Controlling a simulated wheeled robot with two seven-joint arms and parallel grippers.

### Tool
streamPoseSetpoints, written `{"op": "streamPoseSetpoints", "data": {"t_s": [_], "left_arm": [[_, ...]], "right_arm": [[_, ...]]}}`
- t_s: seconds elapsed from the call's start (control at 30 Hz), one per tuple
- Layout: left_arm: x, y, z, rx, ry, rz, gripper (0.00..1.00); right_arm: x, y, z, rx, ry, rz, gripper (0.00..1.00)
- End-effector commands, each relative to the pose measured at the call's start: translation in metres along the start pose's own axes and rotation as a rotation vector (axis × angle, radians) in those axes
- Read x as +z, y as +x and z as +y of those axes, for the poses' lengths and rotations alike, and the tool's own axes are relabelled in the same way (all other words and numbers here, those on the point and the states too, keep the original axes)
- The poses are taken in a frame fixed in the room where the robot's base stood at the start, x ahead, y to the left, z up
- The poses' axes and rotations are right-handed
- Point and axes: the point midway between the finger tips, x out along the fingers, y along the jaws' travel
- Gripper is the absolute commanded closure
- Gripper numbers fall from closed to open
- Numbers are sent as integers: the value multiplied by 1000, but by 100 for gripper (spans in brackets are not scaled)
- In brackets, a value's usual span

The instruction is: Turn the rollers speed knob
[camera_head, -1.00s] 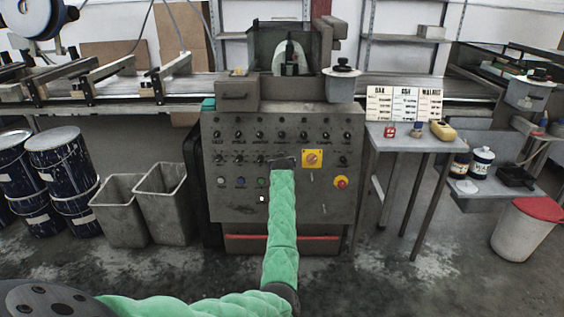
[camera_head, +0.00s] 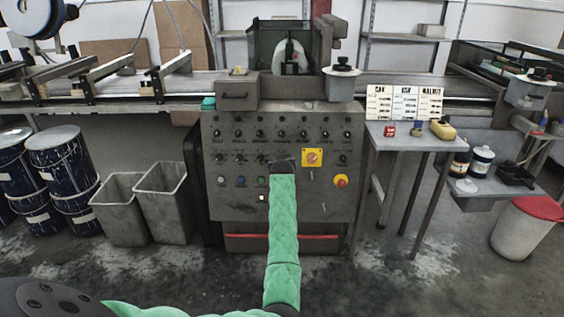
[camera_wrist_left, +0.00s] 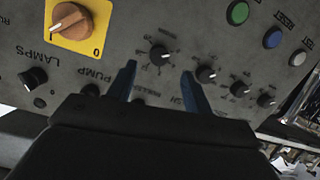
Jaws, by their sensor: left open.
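The grey control panel (camera_head: 235,203) stands ahead with rows of small black knobs in the head view. My left gripper (camera_head: 284,163) is in front of its lower knob row, left of the yellow switch plate. In the left wrist view my left gripper (camera_wrist_left: 158,74) is open, its two blue fingers pointing at the panel. A black knob with a white pointer (camera_wrist_left: 160,54) shows between and just beyond the fingertips, with no visible contact. The labels near it are partly hidden, so I cannot tell which one is the rollers speed knob. My right gripper is not in view.
Several similar knobs (camera_wrist_left: 206,74) sit right of the fingers. An orange rotary switch (camera_wrist_left: 72,21) on a yellow plate is at upper left, near the LAMPS knob (camera_wrist_left: 33,78). Green (camera_wrist_left: 238,13) and blue (camera_wrist_left: 273,38) buttons are at upper right. A red-yellow button (camera_head: 341,181) is lower right.

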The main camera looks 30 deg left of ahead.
Motion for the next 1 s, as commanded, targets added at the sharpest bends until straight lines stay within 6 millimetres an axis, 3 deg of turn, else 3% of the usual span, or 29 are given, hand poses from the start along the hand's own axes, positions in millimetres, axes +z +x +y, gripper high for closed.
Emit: {"op": "streamPoseSetpoints", "data": {"t_s": [0.23,0.83,0.93,1.0], "left_arm": [[1,-19,0,0,0,-1,49],[0,-19,0,0,12,1,49],[-8,-21,5,26,25,32,49],[-26,-29,13,59,14,74,49]], "right_arm": [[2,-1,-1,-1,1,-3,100],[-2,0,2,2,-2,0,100],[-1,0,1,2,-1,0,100],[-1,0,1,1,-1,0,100]]}}
